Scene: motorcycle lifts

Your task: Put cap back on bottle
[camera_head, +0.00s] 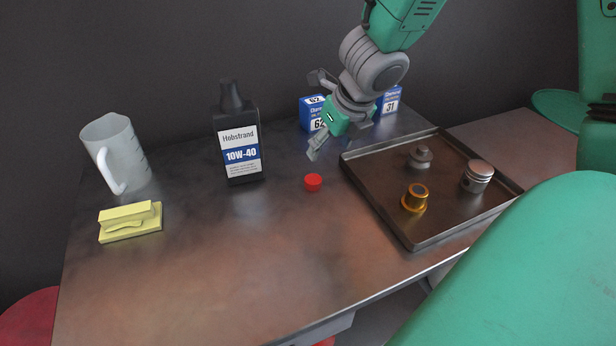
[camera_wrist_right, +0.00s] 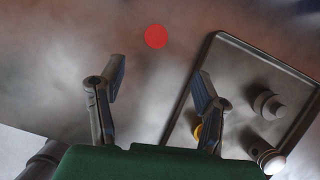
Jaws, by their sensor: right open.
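A small red cap (camera_head: 313,183) lies on the table to the left of the tray. It also shows as a red disc in the right wrist view (camera_wrist_right: 156,37), ahead of and between the fingers. A black oil bottle (camera_head: 238,140) labelled 10W-40 stands upright to the left of the cap. Its narrow dark spout points up and no red cap is on it. My right gripper (camera_head: 316,113) is open and empty, above the table behind the cap; its fingers are spread in the right wrist view (camera_wrist_right: 158,88). My left gripper is not in view.
A dark tray (camera_head: 412,245) holds a gold part (camera_head: 415,198), a grey part (camera_head: 420,157) and a piston (camera_head: 477,176). Blue and white boxes (camera_head: 311,112) stand behind. The front of the table is clear.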

